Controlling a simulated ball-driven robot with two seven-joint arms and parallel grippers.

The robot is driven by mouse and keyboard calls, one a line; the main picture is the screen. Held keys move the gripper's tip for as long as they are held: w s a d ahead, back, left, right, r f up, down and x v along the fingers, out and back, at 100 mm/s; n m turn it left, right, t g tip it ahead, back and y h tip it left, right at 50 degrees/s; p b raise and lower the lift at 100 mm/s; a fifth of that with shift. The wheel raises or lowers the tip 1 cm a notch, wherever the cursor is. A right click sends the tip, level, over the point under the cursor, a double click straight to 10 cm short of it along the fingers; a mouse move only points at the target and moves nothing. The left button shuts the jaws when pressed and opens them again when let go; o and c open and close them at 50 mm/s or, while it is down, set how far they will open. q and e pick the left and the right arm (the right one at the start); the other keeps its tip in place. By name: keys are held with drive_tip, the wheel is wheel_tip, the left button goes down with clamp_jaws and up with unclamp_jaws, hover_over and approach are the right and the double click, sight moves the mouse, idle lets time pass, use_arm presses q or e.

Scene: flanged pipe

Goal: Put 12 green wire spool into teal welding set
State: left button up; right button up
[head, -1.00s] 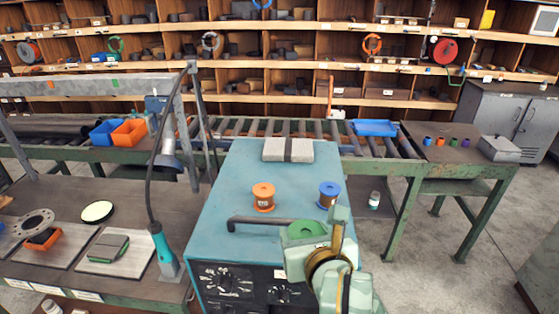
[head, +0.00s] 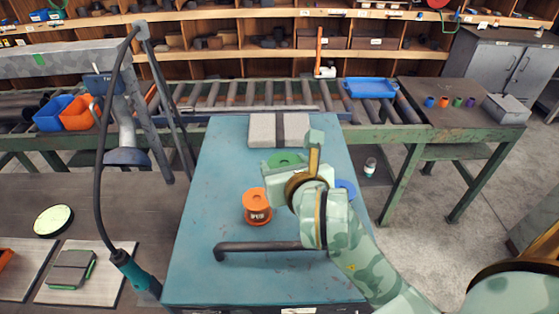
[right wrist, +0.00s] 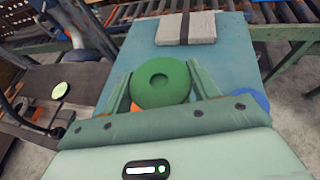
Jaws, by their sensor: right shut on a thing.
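The teal welding set (head: 212,200) is a box with a flat top and a dark bar handle (head: 262,247) near its front. My right gripper (head: 291,165) is shut on the green wire spool (head: 286,158) and holds it over the top. In the right wrist view, the green spool (right wrist: 160,82) sits between the two fingers, its round face towards the camera. Whether it touches the top cannot be told. An orange spool (head: 257,208) stands on the top, left of the gripper. A blue spool (head: 347,187) is partly hidden behind my right gripper. My left gripper is not in view.
A pale block with a dark band (head: 263,130) lies at the back of the top. A roller conveyor (head: 240,97) runs behind, with a blue tray (head: 370,87) on it. A lamp with a black cable (head: 98,190) stands left. The top's left side is clear.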

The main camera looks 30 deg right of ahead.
drive_tip(key=w+d+f, duration=0.1)
drive_tip(key=w, duration=0.1)
drive_tip(key=w+d+f, duration=0.1)
drive_tip(key=w, duration=0.1)
drive_tip(key=w+d+f, duration=0.1)
drive_tip(key=w, duration=0.1)
drive_tip(key=shift+w+d+f, duration=0.1)
drive_tip(key=shift+d+f, duration=0.05)
drive_tip(key=w+f, duration=0.1)
drive_tip(key=w+d+f, duration=0.1)
drive_tip(key=f, duration=0.1)
drive_tip(key=w+d+f, duration=0.1)
drive_tip(key=f, duration=0.1)
drive_tip(key=shift+w+d+f, duration=0.1)
drive_tip(key=shift+w+d, duration=0.1)
drive_tip(key=shift+w+f, duration=0.2)
drive_tip(key=shift+f, duration=1)
drive_tip(key=shift+d+f, duration=0.1)
drive_tip(key=shift+f, duration=0.45)
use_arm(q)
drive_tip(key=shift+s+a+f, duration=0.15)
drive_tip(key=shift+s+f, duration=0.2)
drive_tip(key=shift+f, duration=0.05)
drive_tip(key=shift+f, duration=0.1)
use_arm(e)
drive_tip(key=o, duration=0.7)
drive_tip(key=shift+f, duration=0.25)
drive_tip(key=shift+c, duration=0.2)
drive_tip(key=o, duration=0.4)
drive_tip(key=shift+s+r, duration=0.1)
